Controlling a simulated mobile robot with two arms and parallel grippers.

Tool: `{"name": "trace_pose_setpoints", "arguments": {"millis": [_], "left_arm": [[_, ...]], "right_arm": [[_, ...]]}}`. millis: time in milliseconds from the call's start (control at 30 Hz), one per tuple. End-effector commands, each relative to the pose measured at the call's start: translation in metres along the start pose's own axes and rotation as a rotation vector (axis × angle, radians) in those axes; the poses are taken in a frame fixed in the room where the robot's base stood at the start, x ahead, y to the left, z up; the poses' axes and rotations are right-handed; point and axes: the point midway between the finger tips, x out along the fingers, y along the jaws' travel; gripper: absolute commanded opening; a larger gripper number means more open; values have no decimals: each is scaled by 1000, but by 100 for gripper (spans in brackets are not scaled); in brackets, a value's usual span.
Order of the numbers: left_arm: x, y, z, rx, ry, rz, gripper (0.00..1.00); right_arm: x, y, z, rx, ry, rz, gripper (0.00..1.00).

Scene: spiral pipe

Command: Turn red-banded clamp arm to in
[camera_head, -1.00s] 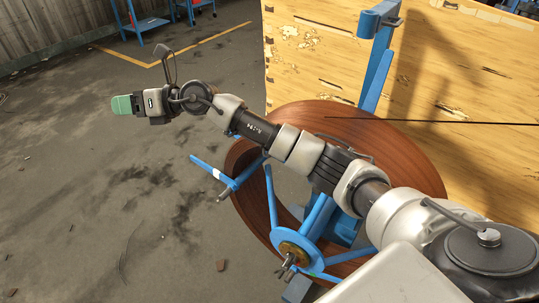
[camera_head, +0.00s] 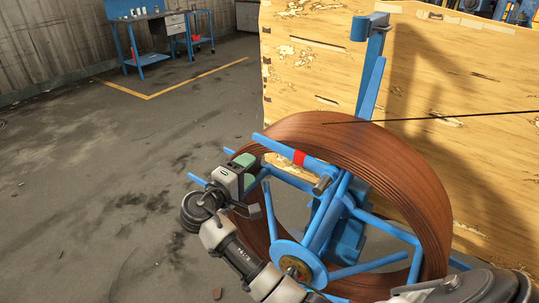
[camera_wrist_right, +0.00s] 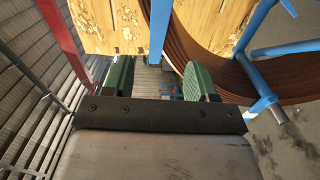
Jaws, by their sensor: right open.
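The red-banded clamp arm (camera_head: 279,148) is a blue bar with a red band (camera_head: 299,158), slanting across the front of the brown coil at its upper left in the head view. It runs to a grey cylindrical end on the blue spoked frame. My right gripper (camera_head: 243,162) is open, with green finger pads, just left of and below the bar's outer end. It looks apart from the bar, though depth is hard to judge. In the right wrist view both pads show spread with a gap between them (camera_wrist_right: 160,80). My left gripper is out of view.
The brown coil (camera_head: 405,170) surrounds a blue hub (camera_head: 298,262) with several spokes. Another blue bar (camera_head: 197,179) sticks out left of my wrist. A large wooden panel (camera_head: 310,75) stands behind.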

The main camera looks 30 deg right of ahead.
Motion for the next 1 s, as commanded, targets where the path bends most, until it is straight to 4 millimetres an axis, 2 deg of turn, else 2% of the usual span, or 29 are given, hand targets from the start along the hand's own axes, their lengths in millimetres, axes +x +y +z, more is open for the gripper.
{"name": "trace_pose_setpoints", "arguments": {"millis": [167, 400, 533, 700, 1000], "left_arm": [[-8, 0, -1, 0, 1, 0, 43], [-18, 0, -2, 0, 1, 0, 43], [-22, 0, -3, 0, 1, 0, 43], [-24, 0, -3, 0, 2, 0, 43], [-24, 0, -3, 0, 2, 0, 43]], "right_arm": [[26, 4, 1, -2, -4, 4, 57], [72, 4, 0, -2, -2, 6, 57], [90, 3, 0, -2, 0, 5, 57], [103, 2, -1, 1, 1, 4, 57], [105, 2, -1, 1, 2, 3, 57]]}}
